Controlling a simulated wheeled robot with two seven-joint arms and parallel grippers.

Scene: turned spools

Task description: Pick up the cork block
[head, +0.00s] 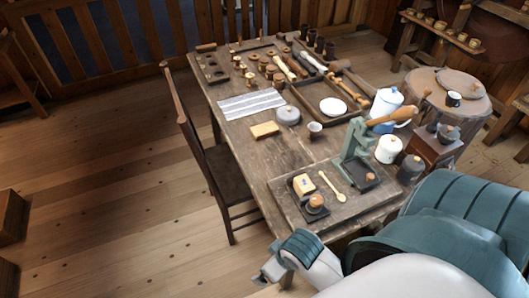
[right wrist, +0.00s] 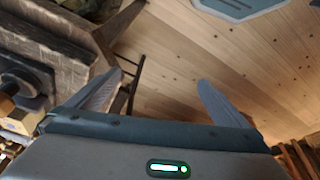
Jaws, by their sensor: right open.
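A flat tan block (head: 265,129), which looks like the cork block, lies on the wooden table in front of the striped cloth. A second, paler block with a dark mark (head: 303,184) lies on a board near the table's near end, so I cannot be sure which is cork. My right gripper (head: 266,276) is low, beside the near end of the table and apart from both blocks. In the right wrist view its fingers (right wrist: 160,88) are spread, with only floor between them. My left gripper is not in view.
The table (head: 245,150) holds a striped cloth (head: 251,104), a grey lidded tin (head: 288,115), a cup (head: 314,130), a green press (head: 353,145) and several turned pieces. A chair (head: 215,165) stands at its left side.

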